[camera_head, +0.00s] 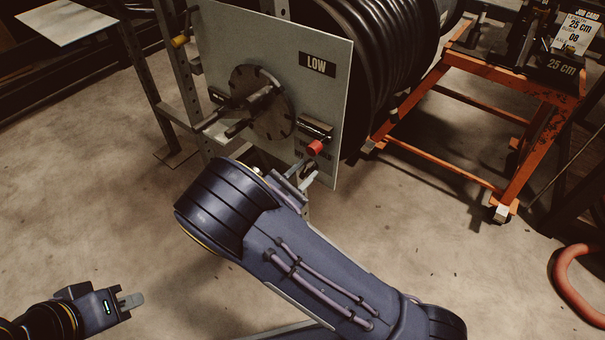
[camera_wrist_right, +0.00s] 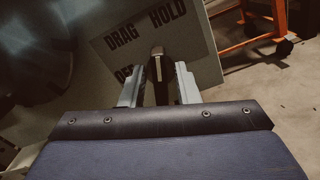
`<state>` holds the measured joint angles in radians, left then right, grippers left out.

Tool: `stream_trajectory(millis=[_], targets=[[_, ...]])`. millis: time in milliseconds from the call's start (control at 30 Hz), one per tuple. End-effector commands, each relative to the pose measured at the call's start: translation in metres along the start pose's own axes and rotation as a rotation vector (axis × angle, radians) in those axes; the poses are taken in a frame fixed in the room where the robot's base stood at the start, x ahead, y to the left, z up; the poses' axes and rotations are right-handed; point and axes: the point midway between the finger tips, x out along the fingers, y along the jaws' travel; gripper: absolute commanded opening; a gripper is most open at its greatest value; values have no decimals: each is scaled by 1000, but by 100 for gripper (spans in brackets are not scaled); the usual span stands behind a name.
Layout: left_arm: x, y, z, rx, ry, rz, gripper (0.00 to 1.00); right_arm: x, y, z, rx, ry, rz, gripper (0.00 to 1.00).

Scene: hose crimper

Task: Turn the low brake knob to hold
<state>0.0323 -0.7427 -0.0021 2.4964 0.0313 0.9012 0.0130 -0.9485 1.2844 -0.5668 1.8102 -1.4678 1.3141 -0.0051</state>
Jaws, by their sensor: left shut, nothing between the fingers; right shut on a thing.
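The low brake knob (camera_wrist_right: 158,66) is dark with a lighter edge and sits on a pale plate (camera_wrist_right: 205,50) marked DRAG, HOLD and OFF. My right gripper (camera_wrist_right: 158,84) is shut on the knob, one finger on each side. The knob's tip shows between the DRAG and HOLD words, but its exact setting is unclear. In the head view my right gripper (camera_head: 309,176) is at the lower edge of the panel (camera_head: 222,40) with the LOW label (camera_head: 317,65), and mostly hides the knob. My left gripper (camera_head: 131,301) is shut and empty, low at the left, away from the panel.
A round flange with a shaft (camera_head: 262,103) projects from the panel. A black hose reel (camera_head: 385,60) stands behind it. An orange cart (camera_head: 500,95) stands at right. Floor at left is clear.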

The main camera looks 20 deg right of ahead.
Motion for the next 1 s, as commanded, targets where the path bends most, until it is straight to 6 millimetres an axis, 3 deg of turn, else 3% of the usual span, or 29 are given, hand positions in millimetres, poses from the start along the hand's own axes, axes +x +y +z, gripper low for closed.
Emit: stream_trajectory(millis=[333, 900, 933, 1000], targets=[[5, -2, 3, 0, 0, 0, 0, -1, -1, -1, 152, 3, 0, 6], [6, -3, 3, 0, 0, 0, 0, -1, -1, -1, 184, 4, -1, 6], [6, -3, 3, 0, 0, 0, 0, -1, -1, -1, 184, 4, -1, 31], [6, -3, 3, 0, 0, 0, 0, -1, -1, -1, 183, 3, -1, 35]])
